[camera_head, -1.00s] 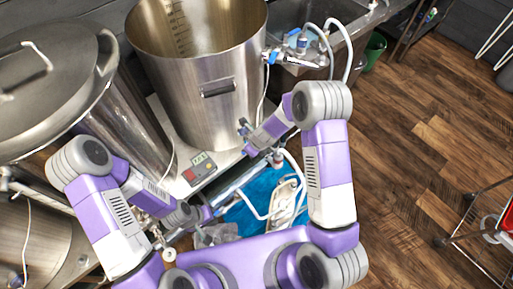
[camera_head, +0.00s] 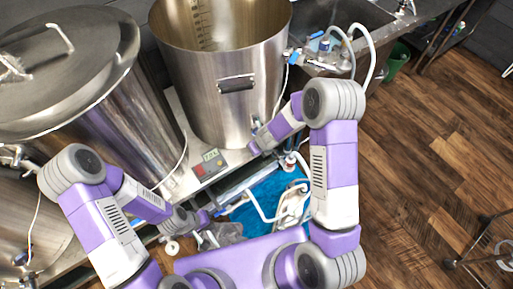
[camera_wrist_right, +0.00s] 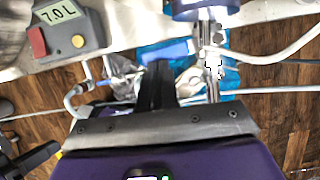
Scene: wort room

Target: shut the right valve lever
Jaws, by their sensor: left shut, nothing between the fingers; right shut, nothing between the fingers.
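In the right wrist view a steel valve (camera_wrist_right: 213,62) hangs below a blue part at the top, and a bright blue lever (camera_wrist_right: 166,52) lies to its left. My right gripper (camera_wrist_right: 158,72) is shut and empty, its black fingertips just below the lever; I cannot tell if they touch it. In the head view my right gripper (camera_head: 254,148) is near the base of the open steel pot (camera_head: 215,75), its fingers mostly hidden. My left gripper (camera_head: 203,217) is shut and empty, low beside the counter edge.
A red and grey controller (camera_head: 210,164) reading 7.0 L sits on the counter. A lidded pot (camera_head: 115,110) stands at left. Blue-handled fittings and white hoses (camera_head: 365,50) are by the sink (camera_head: 345,15). A blue tray (camera_head: 262,194) lies below.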

